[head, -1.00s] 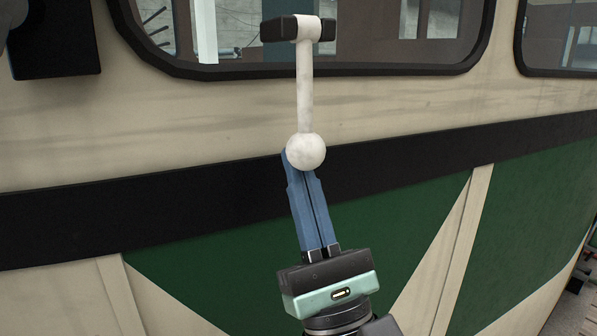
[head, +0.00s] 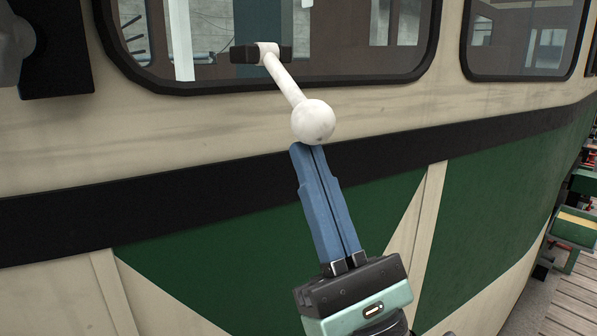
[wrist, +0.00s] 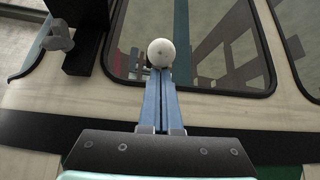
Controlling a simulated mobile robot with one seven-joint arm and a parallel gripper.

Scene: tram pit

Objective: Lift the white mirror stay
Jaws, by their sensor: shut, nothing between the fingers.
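The white mirror stay (head: 286,85) is a rod with a white ball at its free end. It is fixed at a black mount (head: 245,54) in front of the tram window and slants down to the right, out from the mount. My gripper (head: 308,147) is shut and empty, with its blue fingertips just under the ball. They look in contact with it or very close; I cannot tell which. In the wrist view the ball (wrist: 161,53) sits right over the tips of my shut fingers (wrist: 160,78) and hides the rod.
The tram side, with a window (head: 340,40), a black band (head: 100,205) and green panels, stands close behind my gripper. A dark box-shaped fitting (head: 55,75) sticks out at upper left. At right are a green cart (head: 575,228) and wooden planks (head: 575,300).

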